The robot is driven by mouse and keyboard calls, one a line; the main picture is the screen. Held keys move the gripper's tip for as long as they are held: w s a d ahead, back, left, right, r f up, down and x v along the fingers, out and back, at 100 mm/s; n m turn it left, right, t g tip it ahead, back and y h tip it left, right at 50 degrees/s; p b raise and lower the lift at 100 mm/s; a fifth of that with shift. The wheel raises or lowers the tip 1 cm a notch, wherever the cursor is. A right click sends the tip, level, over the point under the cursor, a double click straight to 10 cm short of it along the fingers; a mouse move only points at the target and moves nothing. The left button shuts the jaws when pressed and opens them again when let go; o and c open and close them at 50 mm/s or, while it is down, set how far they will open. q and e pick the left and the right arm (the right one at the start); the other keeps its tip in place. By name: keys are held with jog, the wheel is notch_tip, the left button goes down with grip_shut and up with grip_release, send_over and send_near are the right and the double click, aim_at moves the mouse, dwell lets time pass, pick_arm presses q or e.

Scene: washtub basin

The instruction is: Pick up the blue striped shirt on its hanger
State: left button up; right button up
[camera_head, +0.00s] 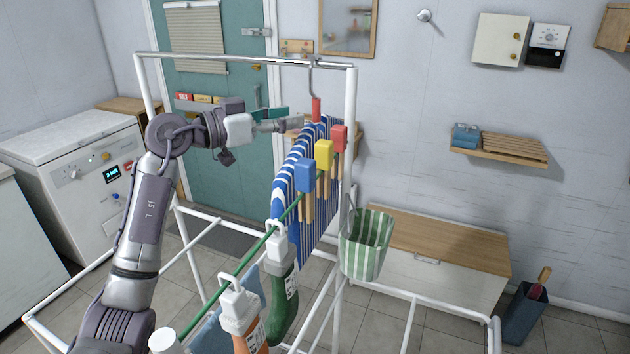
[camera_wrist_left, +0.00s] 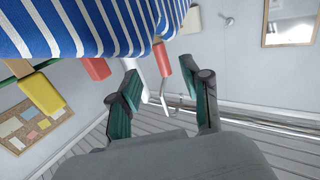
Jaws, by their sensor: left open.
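The blue and white striped shirt (camera_head: 298,160) hangs upright from its hanger (camera_head: 316,108). The hanger has a red neck and a metal hook, which rises to the white rack's top rail. My left gripper (camera_head: 298,122) is open at shoulder height, just left of the red neck. In the left wrist view the striped cloth (camera_wrist_left: 90,25) fills the upper left. The red neck (camera_wrist_left: 188,75) and hook show between the teal fingers of my open left gripper (camera_wrist_left: 165,92); I cannot tell whether they touch. My right gripper is not in view.
Blue (camera_head: 305,175), yellow (camera_head: 324,154) and red (camera_head: 339,138) pegs sit on a green line in front of the shirt. Socks (camera_head: 283,300) hang nearer. A green striped basket (camera_head: 366,243) hangs right. The white rack (camera_head: 352,120) surrounds my arm.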

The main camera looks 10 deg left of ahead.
aim_at(313, 112)
pick_arm(q)
jog(key=shift+x, duration=1)
jog(key=p+x, duration=0.1)
jog(key=x, duration=0.1)
jog(key=p+x, duration=0.2)
jog(key=shift+w+d+r, duration=0.2)
jog(key=shift+w+d, duration=0.1)
jog(key=shift+w, duration=0.05)
jog(key=shift+w+d+f, duration=0.1)
jog(key=shift+w+d, duration=0.05)
jog(key=shift+d, duration=0.05)
jog(key=shift+w, duration=0.1)
jog(key=shift+a, duration=0.1)
jog(key=shift+c, duration=0.3)
grip_shut()
